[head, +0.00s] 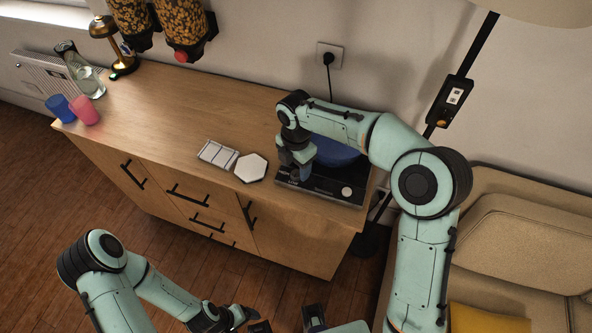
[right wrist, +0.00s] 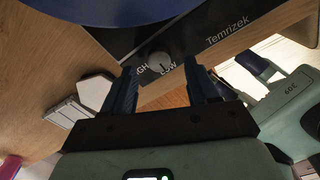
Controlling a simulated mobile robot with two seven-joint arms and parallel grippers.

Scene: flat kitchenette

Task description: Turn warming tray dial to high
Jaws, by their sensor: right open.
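The warming tray (head: 325,190) is a flat black unit near the right end of the wooden counter. A blue round pot (head: 338,152) stands on it, partly behind my right arm. In the right wrist view a grey round dial (right wrist: 160,62) sits on the tray's front strip, between partly cut "HIGH" and "LOW" lettering; its exact setting is hard to read. My right gripper (head: 304,178) is over the tray's front left. It is open, its fingers (right wrist: 161,88) apart and empty, either side of the dial but short of it in the picture. My left gripper (head: 240,318) is low, away from the counter.
A white hexagonal piece (head: 251,168) and a white ribbed rectangular piece (head: 217,153) lie left of the tray. A pale round piece (head: 347,192) shows at the tray's front right. Blue (head: 60,107) and pink (head: 84,110) cups stand far left. The middle counter is clear.

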